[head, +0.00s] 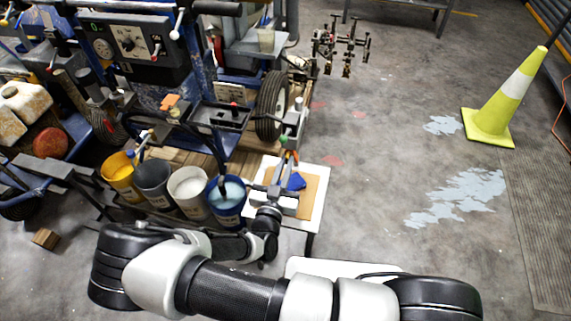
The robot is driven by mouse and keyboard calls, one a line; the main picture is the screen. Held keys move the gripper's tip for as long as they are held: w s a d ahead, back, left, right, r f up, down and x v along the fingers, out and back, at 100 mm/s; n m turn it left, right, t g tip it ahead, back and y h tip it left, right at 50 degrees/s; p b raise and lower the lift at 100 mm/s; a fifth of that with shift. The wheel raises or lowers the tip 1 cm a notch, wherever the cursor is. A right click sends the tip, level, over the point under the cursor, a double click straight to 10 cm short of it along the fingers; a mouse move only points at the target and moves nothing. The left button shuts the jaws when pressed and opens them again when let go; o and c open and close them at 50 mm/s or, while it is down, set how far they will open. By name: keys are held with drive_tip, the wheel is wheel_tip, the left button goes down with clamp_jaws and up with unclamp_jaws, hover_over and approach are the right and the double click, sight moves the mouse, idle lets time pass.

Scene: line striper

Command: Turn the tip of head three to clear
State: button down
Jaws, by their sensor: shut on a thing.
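My gripper (281,172) is above the small white side table, beside the row of buckets. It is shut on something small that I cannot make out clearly. A small green piece (284,140) shows just beyond the fingers, by a grey upright part (293,117) of the striper; I cannot tell whether they touch. A cluster of spray heads (340,45) hangs on a bar at the top, apart from my gripper. Their numbers and tips are too small to read, so I cannot tell which is head three.
The white side table (316,190) holds a brown board, a blue item (296,182) and something orange-handled. Yellow, grey, white and blue buckets (226,212) stand left of it. The striper's tyre (271,106) is behind. A yellow cone (503,100) stands right; the floor between is clear.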

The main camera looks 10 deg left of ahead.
drive_tip(key=shift+w+r, duration=0.1)
drive_tip(key=c, duration=1.2)
unclamp_jaws()
drive_tip(key=s, duration=0.4)
drive_tip(key=s+a+p, duration=0.1)
drive_tip(key=s, duration=0.2)
